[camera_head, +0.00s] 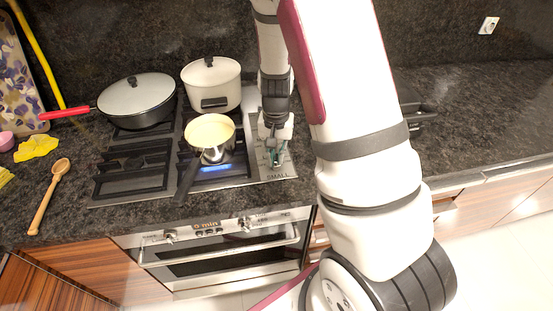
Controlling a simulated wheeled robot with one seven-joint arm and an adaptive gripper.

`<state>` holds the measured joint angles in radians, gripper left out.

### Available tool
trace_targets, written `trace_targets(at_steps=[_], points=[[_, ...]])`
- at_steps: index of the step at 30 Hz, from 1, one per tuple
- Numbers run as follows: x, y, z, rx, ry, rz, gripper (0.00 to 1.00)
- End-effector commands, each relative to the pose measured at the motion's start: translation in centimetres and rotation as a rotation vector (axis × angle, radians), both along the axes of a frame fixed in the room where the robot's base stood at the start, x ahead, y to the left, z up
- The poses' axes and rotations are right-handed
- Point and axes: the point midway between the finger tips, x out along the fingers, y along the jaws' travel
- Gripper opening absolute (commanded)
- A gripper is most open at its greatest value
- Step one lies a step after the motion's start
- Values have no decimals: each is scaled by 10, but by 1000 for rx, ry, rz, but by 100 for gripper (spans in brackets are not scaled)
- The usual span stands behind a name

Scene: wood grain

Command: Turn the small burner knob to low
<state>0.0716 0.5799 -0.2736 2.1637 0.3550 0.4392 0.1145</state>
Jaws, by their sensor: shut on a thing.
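The small burner knob is mostly hidden by my gripper (275,158) at the right end of the cooktop, just above the printed word "SMALL". My gripper points down there and is shut on the knob; I cannot read the knob's angle. A small saucepan (212,150) with pale yellow contents stands on the front right burner of the stove (108,187). A blue flame (215,168) shows beneath it. The saucepan's dark handle points toward the front left.
A lidded white pot (211,84) stands behind the saucepan. A lidded dark pan (137,100) with a red handle is at the back left. A wooden spoon (48,195) and a yellow cloth (37,147) lie on the left counter. The right counter (480,110) is mostly clear.

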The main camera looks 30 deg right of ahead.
Motion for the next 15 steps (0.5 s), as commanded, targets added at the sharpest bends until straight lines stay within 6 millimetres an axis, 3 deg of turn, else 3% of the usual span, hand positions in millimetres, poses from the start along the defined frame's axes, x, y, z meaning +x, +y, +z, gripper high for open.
trace_targets(at_steps=[6, 15], points=[[0, 1, 0, 1, 2, -203, 0], [0, 1, -1, 1, 2, -224, 0]])
